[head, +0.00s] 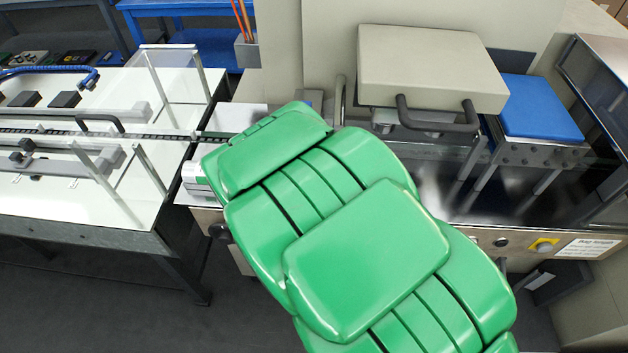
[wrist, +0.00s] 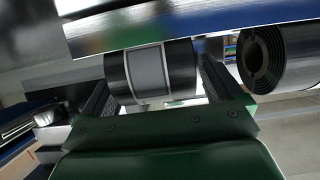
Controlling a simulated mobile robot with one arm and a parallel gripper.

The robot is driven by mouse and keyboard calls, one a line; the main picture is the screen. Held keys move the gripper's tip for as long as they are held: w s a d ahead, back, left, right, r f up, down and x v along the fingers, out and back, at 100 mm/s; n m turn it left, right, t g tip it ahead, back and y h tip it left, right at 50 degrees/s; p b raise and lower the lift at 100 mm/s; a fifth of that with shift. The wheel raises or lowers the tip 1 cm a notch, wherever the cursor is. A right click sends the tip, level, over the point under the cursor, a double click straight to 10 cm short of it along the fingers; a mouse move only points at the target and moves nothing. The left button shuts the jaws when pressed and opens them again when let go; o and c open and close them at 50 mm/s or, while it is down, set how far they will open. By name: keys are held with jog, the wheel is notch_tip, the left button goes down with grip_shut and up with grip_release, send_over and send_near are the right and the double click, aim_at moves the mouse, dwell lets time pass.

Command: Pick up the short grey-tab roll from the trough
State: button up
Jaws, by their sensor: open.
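A short dark roll with grey bands (wrist: 148,76) shows in the upper middle of the wrist view, below a shiny metal edge. My gripper (wrist: 153,80) is open, with one black ribbed finger at each side of this roll in the picture. The right finger looks very close to the roll's end; I cannot tell whether it touches. The roll's upper part is hidden by the metal edge. In the head view my green arm covers the middle, and the roll and my gripper are hidden behind it.
A larger black roll (wrist: 264,62) with a spiral end lies close to my right finger. A shiny metal edge (wrist: 190,32) crosses above the fingers. In the head view a beige box with a handle (head: 432,68), a blue pad (head: 541,108) and a white conveyor table (head: 60,205) stand around my arm.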

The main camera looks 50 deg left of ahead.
jog(key=shift+c, duration=0.2)
jog(key=c, duration=1.1)
jog(key=shift+r, duration=0.1)
